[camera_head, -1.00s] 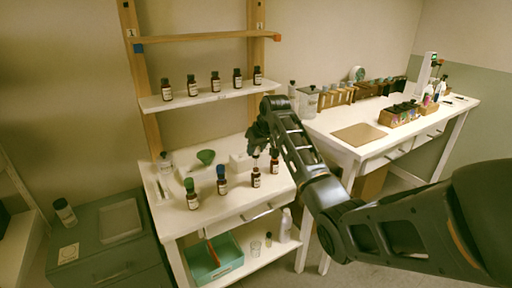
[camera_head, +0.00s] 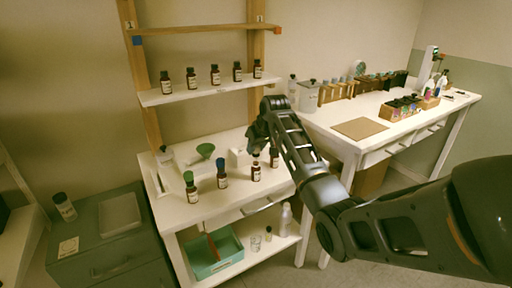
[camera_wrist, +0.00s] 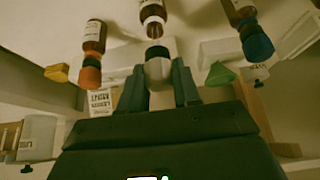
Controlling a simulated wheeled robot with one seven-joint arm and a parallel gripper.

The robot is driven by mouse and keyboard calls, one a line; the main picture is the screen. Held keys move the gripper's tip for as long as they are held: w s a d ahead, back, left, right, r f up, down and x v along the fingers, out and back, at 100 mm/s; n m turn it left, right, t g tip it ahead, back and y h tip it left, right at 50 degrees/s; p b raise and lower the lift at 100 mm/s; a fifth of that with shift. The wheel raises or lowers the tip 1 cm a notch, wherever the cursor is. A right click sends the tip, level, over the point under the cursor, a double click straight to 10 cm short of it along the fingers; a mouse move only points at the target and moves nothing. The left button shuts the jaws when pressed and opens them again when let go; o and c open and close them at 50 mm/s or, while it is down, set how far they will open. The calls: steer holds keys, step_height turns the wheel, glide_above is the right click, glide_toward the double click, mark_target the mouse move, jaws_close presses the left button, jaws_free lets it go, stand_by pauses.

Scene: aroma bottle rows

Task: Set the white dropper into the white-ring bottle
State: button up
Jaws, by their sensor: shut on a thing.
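My gripper (camera_wrist: 160,88) is shut on the white dropper (camera_wrist: 157,71), whose dark collar faces a brown bottle. That white-ring bottle (camera_wrist: 152,14) stands open, with a pale ring at its neck, directly in line with the dropper. The wrist view looks inverted, so the bottle hangs from the top edge. The collar is still apart from the bottle mouth; I cannot tell how far the dropper's thin tip reaches in. In the head view, my gripper (camera_head: 258,136) is above the white-ring bottle (camera_head: 256,174) on the white table, and the dropper is mostly hidden.
A blue-capped bottle (camera_head: 222,181) and a green-capped bottle (camera_head: 191,194) stand to the left. An orange-capped bottle (camera_wrist: 92,48) is close on the other side. A green funnel (camera_head: 205,150) is behind. Several bottles line the shelf (camera_head: 190,95) above.

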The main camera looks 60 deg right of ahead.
steer(key=shift+f, duration=0.15)
steer(key=shift+f+b, duration=0.7)
steer(key=shift+f, duration=0.55)
steer(key=o, duration=0.7)
step_height(320, 180, up, 5)
steer(key=p, duration=0.4)
steer(key=shift+f, duration=0.15)
steer(key=shift+r+p, duration=0.35)
steer(key=shift+r, duration=0.8)
